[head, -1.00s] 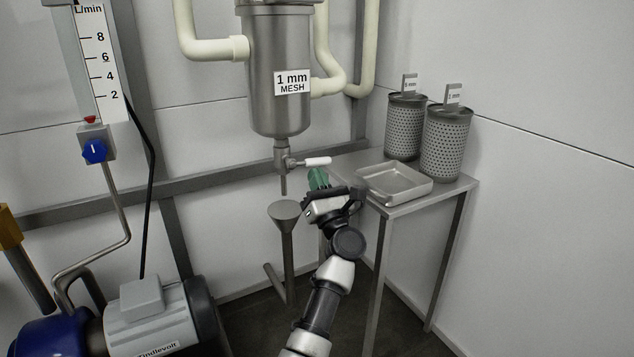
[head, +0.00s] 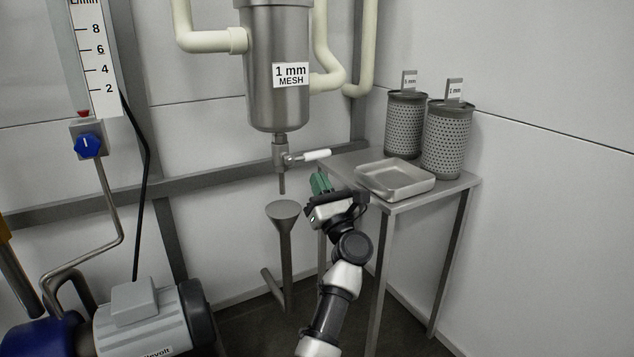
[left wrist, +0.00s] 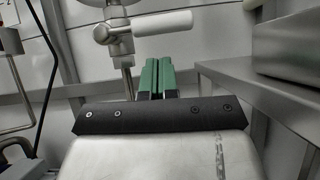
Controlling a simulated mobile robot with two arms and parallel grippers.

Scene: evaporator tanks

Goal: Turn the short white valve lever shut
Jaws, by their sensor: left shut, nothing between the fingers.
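The short white valve lever (head: 316,155) sticks out to the right from the metal drain valve (head: 280,154) under the steel strainer housing labelled 1 mm mesh (head: 277,85). Its outer end tilts slightly up. The lever also shows in the left wrist view (left wrist: 162,23), above and beyond my fingertips. My left gripper (head: 320,183) has green fingers, shut and empty, just below the lever with a small gap. The green fingers stand side by side in the left wrist view (left wrist: 156,76). My right gripper is not in view.
A funnel on a drain pipe (head: 283,211) stands below the valve. To the right is a steel table (head: 410,203) with a shallow tray (head: 396,180) and two perforated baskets (head: 447,140). A pump motor (head: 150,320) sits at lower left.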

